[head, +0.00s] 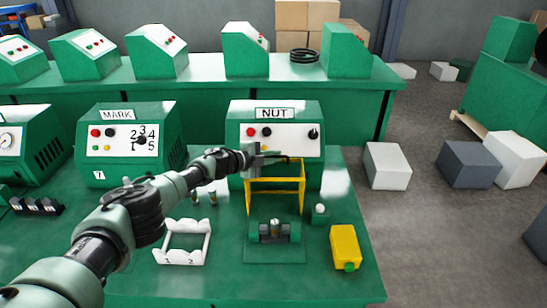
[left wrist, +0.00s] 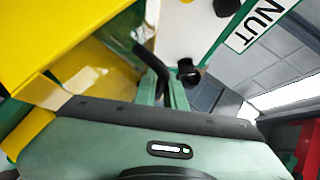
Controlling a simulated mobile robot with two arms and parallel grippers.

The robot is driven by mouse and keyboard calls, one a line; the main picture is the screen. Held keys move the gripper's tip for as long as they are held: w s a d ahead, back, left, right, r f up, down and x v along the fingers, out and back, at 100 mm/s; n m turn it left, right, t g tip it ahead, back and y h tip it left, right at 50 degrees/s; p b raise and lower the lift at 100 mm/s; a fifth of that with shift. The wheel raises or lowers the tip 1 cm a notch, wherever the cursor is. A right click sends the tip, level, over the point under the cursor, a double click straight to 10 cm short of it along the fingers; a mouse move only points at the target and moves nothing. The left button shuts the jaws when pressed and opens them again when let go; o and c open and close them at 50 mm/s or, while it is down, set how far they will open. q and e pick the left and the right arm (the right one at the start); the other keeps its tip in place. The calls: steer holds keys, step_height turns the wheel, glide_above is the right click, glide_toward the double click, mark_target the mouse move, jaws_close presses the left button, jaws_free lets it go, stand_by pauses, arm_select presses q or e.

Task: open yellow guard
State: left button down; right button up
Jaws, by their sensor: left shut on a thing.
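The yellow guard (head: 302,186) is an open frame standing upright in front of the green NUT machine (head: 275,112), behind a small fixture (head: 275,232) with a metal piece in it. My left gripper (head: 268,157) is at the guard's top edge, shut on it. In the left wrist view the yellow guard (left wrist: 60,40) fills the upper left, close to the dark fingers of my left gripper (left wrist: 165,72). The exact contact is partly hidden there. My right gripper is not in view.
A white holder (head: 183,243) marked 1 and 2 stands left of the fixture. A yellow box (head: 345,245) stands to the right, near a white-topped green button (head: 320,211). The MARK machine (head: 130,143) is on the left. The green bench (head: 225,285) is clear in front.

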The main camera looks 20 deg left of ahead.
arm_select(q)
steer(key=c, duration=1.8)
jaws_free()
steer(key=shift+d, duration=0.1)
steer(key=shift+s, duration=0.1)
steer(key=shift+s+a+r+p, duration=0.2)
steer(key=shift+s+a+p, duration=0.15)
steer(key=shift+s+p, duration=0.15)
steer(key=p+v, duration=0.1)
steer(key=v, duration=0.4)
steer(key=shift+a, duration=0.15)
steer(key=shift+s+a+r, duration=0.25)
steer(key=shift+s, duration=0.25)
